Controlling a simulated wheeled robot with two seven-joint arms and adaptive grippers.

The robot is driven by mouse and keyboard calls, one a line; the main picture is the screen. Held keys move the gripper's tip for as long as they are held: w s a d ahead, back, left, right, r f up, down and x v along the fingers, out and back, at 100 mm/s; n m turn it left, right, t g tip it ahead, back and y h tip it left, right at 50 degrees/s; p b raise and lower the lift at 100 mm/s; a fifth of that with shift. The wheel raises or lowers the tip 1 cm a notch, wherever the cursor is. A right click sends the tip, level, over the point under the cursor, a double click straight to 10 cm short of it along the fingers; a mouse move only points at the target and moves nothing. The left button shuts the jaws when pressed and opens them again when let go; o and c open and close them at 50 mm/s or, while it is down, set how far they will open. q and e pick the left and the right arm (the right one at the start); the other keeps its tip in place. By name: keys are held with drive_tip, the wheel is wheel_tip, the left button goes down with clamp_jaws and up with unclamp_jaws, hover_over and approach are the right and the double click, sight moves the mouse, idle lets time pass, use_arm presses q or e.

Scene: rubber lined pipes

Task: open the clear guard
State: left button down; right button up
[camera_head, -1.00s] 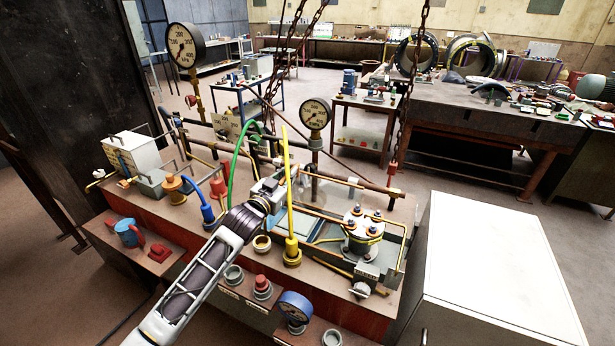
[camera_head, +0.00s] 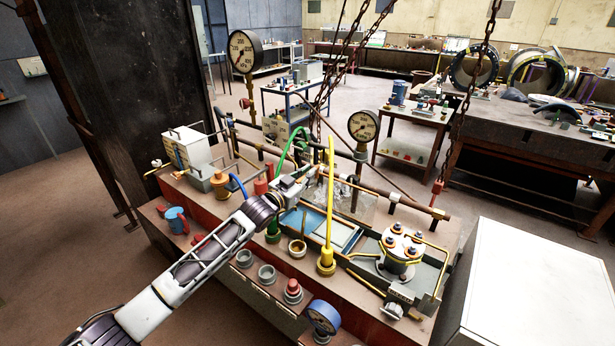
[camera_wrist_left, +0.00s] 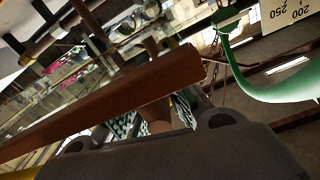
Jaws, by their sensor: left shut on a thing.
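The clear guard (camera_head: 340,196) shows faintly in the head view as a see-through, glinting panel behind the yellow hose, tilted up at the back of an open blue tray (camera_head: 291,220). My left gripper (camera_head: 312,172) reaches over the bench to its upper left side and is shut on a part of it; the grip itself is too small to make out. In the left wrist view the dark gripper body (camera_wrist_left: 190,155) fills the bottom, with a brown bar (camera_wrist_left: 110,105) across in front of it. My right gripper is in neither view.
A yellow hose (camera_head: 329,205) stands just right of the gripper and a green hose (camera_head: 290,150) arches close on its left. A pressure gauge (camera_head: 362,126) and hanging chains (camera_head: 335,80) are behind. A valve block (camera_head: 400,248) sits to the right.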

use_arm(q)
drive_tip(key=c, duration=1.5)
unclamp_jaws()
drive_tip(key=shift+s+f, duration=0.1)
drive_tip(key=shift+f, duration=0.1)
drive_tip(key=shift+o, duration=0.2)
drive_tip(key=v, duration=1.2)
drive_tip(key=shift+r, duration=0.2)
